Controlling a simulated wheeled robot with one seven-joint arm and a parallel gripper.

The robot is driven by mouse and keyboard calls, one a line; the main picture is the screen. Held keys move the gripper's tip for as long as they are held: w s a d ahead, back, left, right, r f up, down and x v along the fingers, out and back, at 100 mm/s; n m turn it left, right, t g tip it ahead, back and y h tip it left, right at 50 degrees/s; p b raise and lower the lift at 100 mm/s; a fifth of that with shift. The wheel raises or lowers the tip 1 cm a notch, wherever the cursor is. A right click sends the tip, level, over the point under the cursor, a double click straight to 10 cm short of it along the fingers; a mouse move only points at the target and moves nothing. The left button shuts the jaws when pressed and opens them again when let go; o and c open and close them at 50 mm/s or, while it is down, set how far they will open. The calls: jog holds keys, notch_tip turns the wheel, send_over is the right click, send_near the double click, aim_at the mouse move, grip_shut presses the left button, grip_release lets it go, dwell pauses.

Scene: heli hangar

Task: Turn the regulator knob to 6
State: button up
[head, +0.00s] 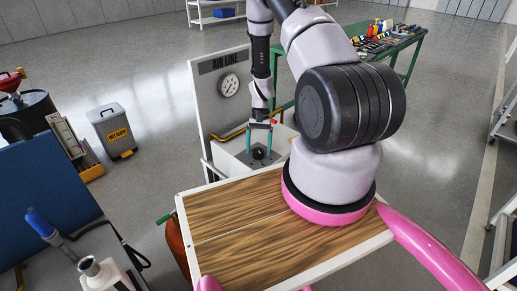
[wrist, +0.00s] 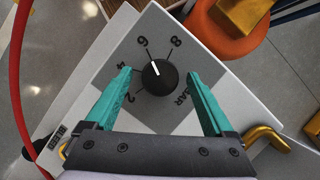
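The black round regulator knob (wrist: 160,77) sits on a grey and white panel (wrist: 187,122) marked 2, 4, 6, 8 and BAR. Its white pointer line aims up and slightly left, roughly toward the 6 (wrist: 142,42). My gripper (wrist: 157,73) is open, with one teal finger on each side of the knob and a visible gap on both sides. In the head view my gripper (head: 259,128) points down over the knob (head: 258,153) on the regulator box. I cannot tell the exact fingertip height.
A board labelled AIR LINE with a round gauge (head: 229,86) stands behind the regulator. An orange round object (wrist: 232,25) and a red hose (wrist: 19,70) lie near the panel. A green table (head: 412,38) with tools stands behind right, a grey bin (head: 112,130) at left.

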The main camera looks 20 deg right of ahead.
jog(key=v, duration=1)
jog(key=shift+r, duration=0.4)
jog(key=shift+w, duration=0.15)
jog(key=s+a+r+n+t, duration=0.1)
jog(key=a+r+t, duration=0.15)
jog(key=r, duration=1.15)
jog(key=s+a+r+t, duration=0.1)
jog(key=a+r+t, duration=0.15)
jog(key=r, duration=1.15)
jog(key=s+a+r+t, duration=0.2)
jog(key=s+r+t, duration=0.1)
jog(key=s+r, duration=0.5)
jog(key=s+a+r+n+t, duration=0.1)
jog(key=s+a+r+t, duration=0.2)
jog(key=s+r, duration=0.5)
jog(key=s, duration=0.4)
jog(key=shift+r+h, duration=0.3)
jog(key=shift+r, duration=0.1)
